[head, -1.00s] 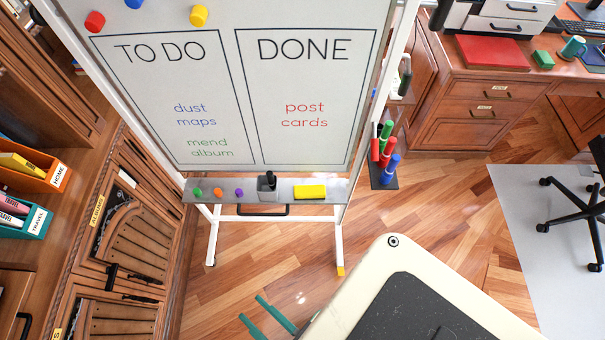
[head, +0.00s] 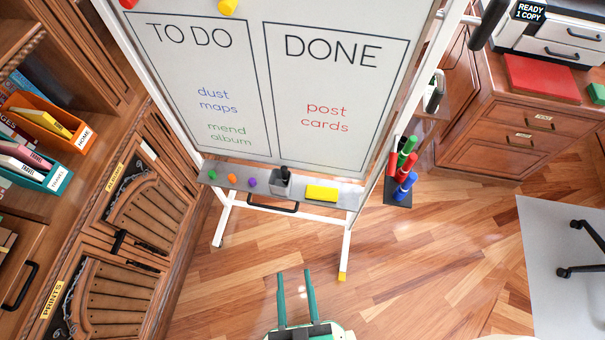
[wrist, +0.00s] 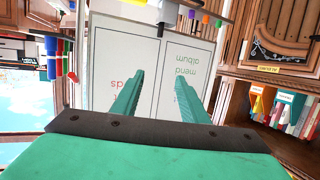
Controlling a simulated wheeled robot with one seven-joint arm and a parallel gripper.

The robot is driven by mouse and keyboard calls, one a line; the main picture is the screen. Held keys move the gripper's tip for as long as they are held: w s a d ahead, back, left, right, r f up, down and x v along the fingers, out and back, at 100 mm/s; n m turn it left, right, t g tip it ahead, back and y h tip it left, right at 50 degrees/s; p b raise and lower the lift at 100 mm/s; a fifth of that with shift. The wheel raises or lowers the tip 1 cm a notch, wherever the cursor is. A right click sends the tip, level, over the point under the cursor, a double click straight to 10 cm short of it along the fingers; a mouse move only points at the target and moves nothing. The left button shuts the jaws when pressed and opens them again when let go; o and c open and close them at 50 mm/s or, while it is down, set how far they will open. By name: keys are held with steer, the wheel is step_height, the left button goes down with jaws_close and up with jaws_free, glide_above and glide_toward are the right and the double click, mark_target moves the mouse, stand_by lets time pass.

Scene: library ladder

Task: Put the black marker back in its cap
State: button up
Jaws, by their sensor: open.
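A grey block (head: 281,186) stands on the board's tray (head: 335,201), with a small black upright piece (head: 285,172) at its top. I cannot tell whether that piece is the marker or its cap. The black piece also shows in the wrist view (wrist: 161,30), beyond my fingertips. My gripper (head: 295,276) has two green fingers, apart and empty, in front of and below the tray in the head view. In the wrist view my gripper (wrist: 159,77) points toward the whiteboard. No separate, clearly black marker can be made out.
The whiteboard (head: 252,120) stands on white legs. A yellow eraser (head: 321,193) and small coloured magnets (head: 232,178) share its tray. A side holder (head: 397,199) carries red, green and blue markers. Cabinets (head: 140,215) line the left; a desk (head: 535,125) stands right. Floor between is clear.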

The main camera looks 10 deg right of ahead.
steer(key=w+f+g, duration=0.2)
steer(key=w+f, duration=0.7)
steer(key=m+g, duration=0.1)
steer(key=g, duration=0.8)
glide_toward(284, 169)
steer(key=x, duration=1)
steer(key=shift+w+f, duration=0.1)
steer(key=shift+f, duration=0.2)
jaws_close()
